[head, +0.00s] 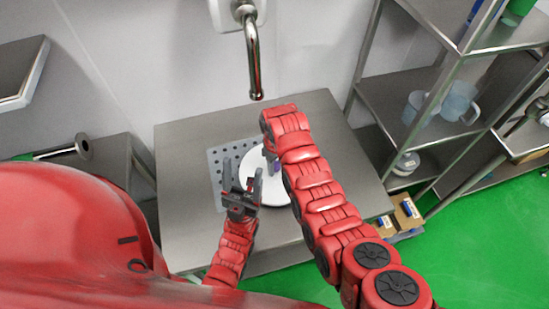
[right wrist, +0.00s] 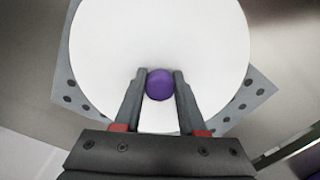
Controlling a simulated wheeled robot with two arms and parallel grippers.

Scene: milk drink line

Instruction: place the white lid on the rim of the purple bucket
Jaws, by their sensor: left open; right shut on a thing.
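The white lid (head: 276,193) is a round disc over the middle of the steel table; it fills much of the right wrist view (right wrist: 160,35). Its purple knob (right wrist: 160,85) sits between the fingers of my right gripper (right wrist: 160,75), which is shut on it. In the head view my right arm hides most of that gripper. My left gripper (head: 241,176) is open and empty, at the left edge of the lid in the picture.
A perforated grey plate (head: 216,165) lies under the lid area on the steel table (head: 185,220). A metal tap (head: 254,70) hangs from the wall behind. A shelf rack (head: 395,95) with clear jugs (head: 459,101) stands at the right. The table's left part is bare.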

